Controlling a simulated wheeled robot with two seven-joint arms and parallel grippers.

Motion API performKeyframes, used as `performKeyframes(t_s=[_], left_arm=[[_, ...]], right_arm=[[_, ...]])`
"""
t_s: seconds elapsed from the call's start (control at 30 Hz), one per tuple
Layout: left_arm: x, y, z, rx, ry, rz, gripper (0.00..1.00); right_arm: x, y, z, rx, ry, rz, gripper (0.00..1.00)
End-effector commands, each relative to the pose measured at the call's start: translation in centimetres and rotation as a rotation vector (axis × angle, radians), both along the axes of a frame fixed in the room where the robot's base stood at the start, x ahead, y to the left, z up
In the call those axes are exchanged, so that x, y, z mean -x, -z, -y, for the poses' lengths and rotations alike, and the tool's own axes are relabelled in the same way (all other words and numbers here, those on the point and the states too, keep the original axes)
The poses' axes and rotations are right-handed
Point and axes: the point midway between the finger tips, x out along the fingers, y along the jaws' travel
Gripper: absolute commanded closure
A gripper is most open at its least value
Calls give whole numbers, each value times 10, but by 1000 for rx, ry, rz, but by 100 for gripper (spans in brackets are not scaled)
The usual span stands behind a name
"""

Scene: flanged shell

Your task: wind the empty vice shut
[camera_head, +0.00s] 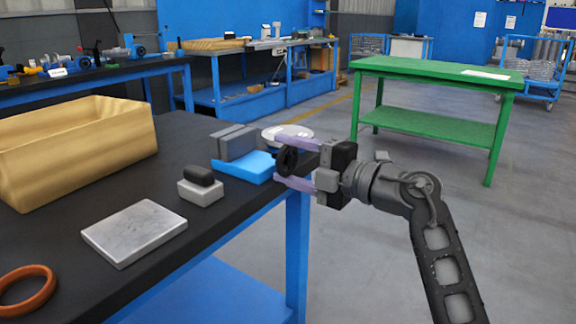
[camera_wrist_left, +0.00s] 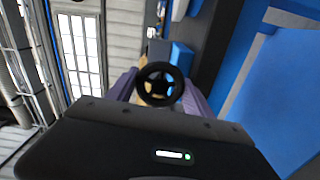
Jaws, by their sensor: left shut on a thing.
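The vice has a blue base (camera_head: 247,167) and two grey jaw blocks (camera_head: 233,142) standing close together; a thin line shows between them, and I cannot tell whether they touch. Nothing shows between them. Its black handwheel (camera_head: 287,160) faces the right edge of the table. My left gripper (camera_head: 291,163) is shut on the handwheel, with one purple finger above it and one below in the head view. In the left wrist view, the round spoked handwheel (camera_wrist_left: 160,84) sits between the purple fingers, and the blue base (camera_wrist_left: 181,56) shows beyond. My right gripper is not in view.
On the black table (camera_head: 180,270) are a wooden box (camera_head: 75,150), a silver plate (camera_head: 134,232), a grey block with a black top (camera_head: 200,187), an orange ring (camera_head: 27,290) and a white round object (camera_head: 287,133) behind the vice. A green table (camera_head: 437,70) stands beyond open floor.

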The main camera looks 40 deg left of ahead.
Motion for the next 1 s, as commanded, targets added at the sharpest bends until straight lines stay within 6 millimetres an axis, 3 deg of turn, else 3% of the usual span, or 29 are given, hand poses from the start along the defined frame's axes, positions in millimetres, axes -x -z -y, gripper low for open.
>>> performKeyframes(t_s=[0.4,0.43,0.7,1.0], left_arm=[[0,1,0,3,-1,10,81],[0,1,0,3,-1,10,39],[0,1,0,4,-1,9,19],[1,4,-1,8,-4,7,19]], right_arm=[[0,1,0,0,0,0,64],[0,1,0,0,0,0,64],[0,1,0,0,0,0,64],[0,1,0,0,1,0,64]])
